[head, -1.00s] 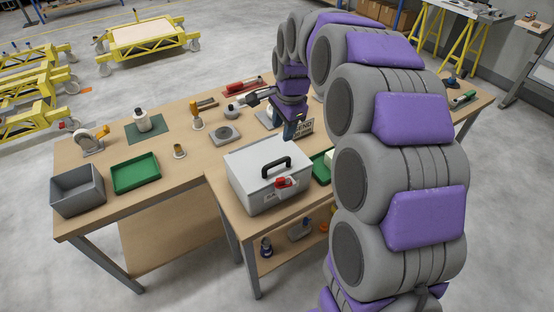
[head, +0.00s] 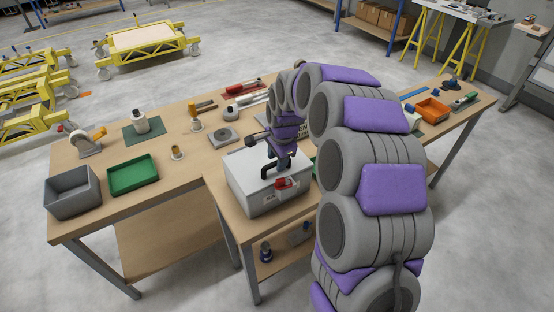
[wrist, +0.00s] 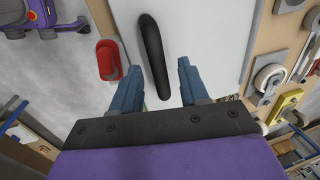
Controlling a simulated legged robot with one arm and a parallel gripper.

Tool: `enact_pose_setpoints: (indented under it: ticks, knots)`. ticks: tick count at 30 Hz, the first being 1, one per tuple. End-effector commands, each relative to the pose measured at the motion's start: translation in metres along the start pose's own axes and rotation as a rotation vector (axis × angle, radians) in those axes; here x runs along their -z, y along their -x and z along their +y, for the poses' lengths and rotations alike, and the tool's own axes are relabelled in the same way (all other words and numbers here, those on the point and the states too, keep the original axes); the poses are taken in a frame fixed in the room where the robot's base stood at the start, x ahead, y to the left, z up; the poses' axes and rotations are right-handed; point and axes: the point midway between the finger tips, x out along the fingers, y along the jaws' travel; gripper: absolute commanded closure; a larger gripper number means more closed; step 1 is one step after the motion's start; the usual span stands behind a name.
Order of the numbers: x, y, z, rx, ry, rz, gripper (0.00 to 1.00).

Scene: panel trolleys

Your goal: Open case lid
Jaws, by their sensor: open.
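The case (head: 254,192) is a light grey box on the front wing of the wooden table, with its lid closed. A black handle (wrist: 154,58) stands on the lid, and a red latch (wrist: 108,60) is on the case's front side. The handle and latch also show in the head view. My gripper (wrist: 157,82) is open above the lid, its two blue fingers apart. In the wrist view the handle's near end lies between the fingers, with the latch beyond the left finger. In the head view my gripper partly hides the lid and handle. I cannot tell whether the fingers touch the handle.
A green tray (head: 133,175) and a grey bin (head: 73,192) stand at the table's left. An orange bin (head: 432,110) is at the right end. Small items sit on the shelf below.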

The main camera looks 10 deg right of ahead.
Motion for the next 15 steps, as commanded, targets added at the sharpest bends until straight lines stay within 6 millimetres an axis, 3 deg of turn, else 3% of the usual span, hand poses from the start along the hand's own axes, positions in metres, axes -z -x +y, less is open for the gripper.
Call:
enact_pose_setpoints:
  ticks: [8,15]
  knots:
    - [0.0,-0.0009,0.0,0.0,0.0,0.0,0.57]
    - [0.0,-0.0011,0.0002,-0.001,0.0,0.0,0.8]
